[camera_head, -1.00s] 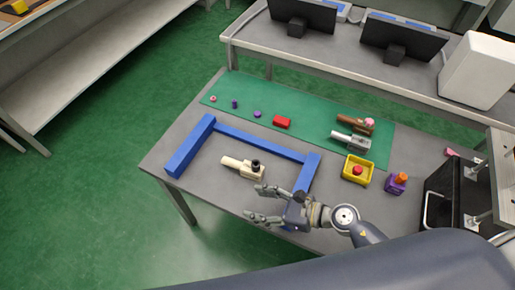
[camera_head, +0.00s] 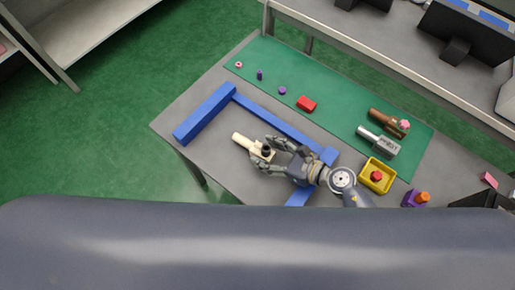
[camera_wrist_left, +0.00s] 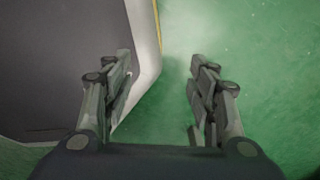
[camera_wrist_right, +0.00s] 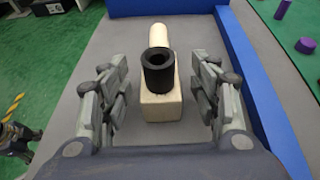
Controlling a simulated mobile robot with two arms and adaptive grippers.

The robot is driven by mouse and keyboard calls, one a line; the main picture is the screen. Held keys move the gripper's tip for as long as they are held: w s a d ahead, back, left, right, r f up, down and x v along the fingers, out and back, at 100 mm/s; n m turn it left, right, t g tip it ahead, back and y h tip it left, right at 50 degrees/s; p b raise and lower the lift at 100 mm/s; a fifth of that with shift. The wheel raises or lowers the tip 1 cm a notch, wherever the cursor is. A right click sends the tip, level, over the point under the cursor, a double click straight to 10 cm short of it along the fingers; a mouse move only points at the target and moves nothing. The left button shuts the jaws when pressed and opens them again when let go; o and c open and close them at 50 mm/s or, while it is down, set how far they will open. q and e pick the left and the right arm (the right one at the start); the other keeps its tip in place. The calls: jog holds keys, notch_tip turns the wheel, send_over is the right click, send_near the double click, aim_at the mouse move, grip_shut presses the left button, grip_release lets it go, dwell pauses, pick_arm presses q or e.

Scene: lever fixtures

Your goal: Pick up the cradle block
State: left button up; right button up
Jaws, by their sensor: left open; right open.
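The likely cradle block is a cream block (camera_head: 256,149) with a black ring and a rounded cream bar, lying on the grey table. In the right wrist view the block (camera_wrist_right: 161,108) lies between my right gripper's fingers, with the black ring (camera_wrist_right: 158,72) on top and the bar pointing away. My right gripper (camera_head: 266,156) is open, one finger on each side, with visible gaps to the block. My left gripper (camera_wrist_left: 161,72) is open and empty above the green floor, beside a grey surface edge; the head view does not show it.
A blue frame (camera_head: 205,115) surrounds the block on several sides. A green mat (camera_head: 330,105) behind holds a red block (camera_head: 306,104), a grey fixture (camera_head: 380,142) and a brown one (camera_head: 388,121). A yellow tray (camera_head: 390,175) and a purple block (camera_head: 412,199) stand at right.

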aim_at(257, 147)
jog(key=x, duration=0.4)
jog(key=shift+a+b, duration=0.1)
jog(key=shift+b, duration=0.3)
jog(key=shift+c, duration=1.4)
jog(key=c, duration=0.9)
pick_arm(q)
jog(key=shift+w+d+f, duration=0.35)
jog(key=shift+w+f, duration=0.15)
jog(key=shift+w, duration=0.05)
pick_arm(e)
jog(key=shift+c, duration=0.2)
pick_arm(q)
jog(key=shift+w, duration=0.1)
